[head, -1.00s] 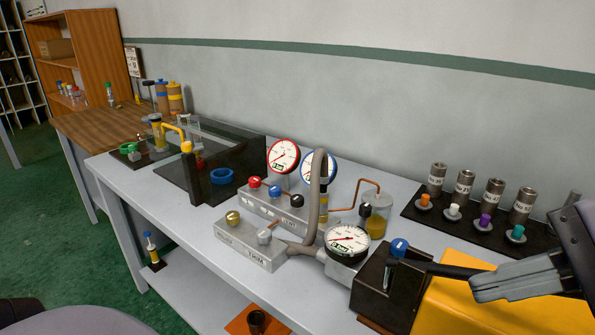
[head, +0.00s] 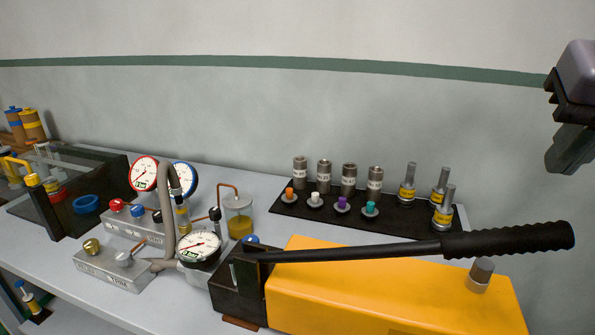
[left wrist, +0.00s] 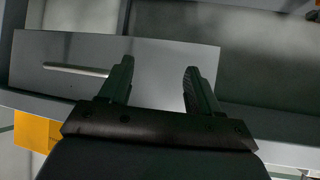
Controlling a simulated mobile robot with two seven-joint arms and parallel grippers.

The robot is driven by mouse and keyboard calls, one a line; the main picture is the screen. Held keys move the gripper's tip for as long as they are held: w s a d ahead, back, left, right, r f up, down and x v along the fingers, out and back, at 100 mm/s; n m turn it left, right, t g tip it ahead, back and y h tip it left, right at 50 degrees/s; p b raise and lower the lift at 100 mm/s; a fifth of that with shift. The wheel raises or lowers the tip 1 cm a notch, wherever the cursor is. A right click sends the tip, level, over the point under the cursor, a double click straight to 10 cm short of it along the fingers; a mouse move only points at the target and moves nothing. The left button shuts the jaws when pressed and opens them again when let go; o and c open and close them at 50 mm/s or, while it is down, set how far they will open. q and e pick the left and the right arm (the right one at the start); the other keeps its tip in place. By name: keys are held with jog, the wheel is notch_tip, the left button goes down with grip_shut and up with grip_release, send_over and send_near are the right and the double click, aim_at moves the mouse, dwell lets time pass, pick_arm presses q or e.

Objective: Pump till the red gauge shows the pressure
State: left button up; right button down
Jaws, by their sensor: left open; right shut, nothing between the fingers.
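The red-rimmed gauge (head: 144,173) stands on a grey manifold block at the left, its dial too small to read exactly. The hand pump has a yellow body (head: 390,300), a dark front block (head: 238,285) and a long black lever (head: 350,252) with a ribbed grip (head: 510,239). The lever slopes slightly up to the right. My right gripper (head: 563,168) is shut and empty, above the grip's end and apart from it. My left gripper (left wrist: 158,68) is open and empty in the left wrist view, over a grey panel; it is not in the head view.
A blue-rimmed gauge (head: 183,178) and a white-dial gauge (head: 199,247) stand near the red one. A jar of yellow fluid (head: 240,222) is behind the pump. A black mat (head: 330,208) with several metal cylinders and coloured plugs lies behind the lever.

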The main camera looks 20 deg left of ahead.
jog(key=shift+a+f+b, duration=0.1)
jog(key=shift+f+b, duration=0.35)
jog(key=shift+f, duration=0.1)
jog(key=b, duration=0.6)
send_over(538, 254)
jog(key=a, duration=0.2)
jog(key=f, duration=0.6)
jog(key=shift+d+f, duration=0.15)
jog(key=shift+d, duration=0.1)
jog(key=shift+f, duration=0.1)
jog(key=shift+w+d+f+b, duration=0.1)
jog(key=shift+d+f+b, duration=0.15)
jog(key=shift+f+b, duration=0.55)
jog(key=shift+s+d+f+b, duration=0.1)
jog(key=shift+d+f+b, duration=0.15)
jog(key=shift+f+b, duration=0.5)
jog(key=shift+w+d+f+b, duration=0.1)
jog(key=shift+d+f+b, duration=0.25)
jog(key=shift+f, duration=0.75)
jog(key=shift+a+f, duration=0.1)
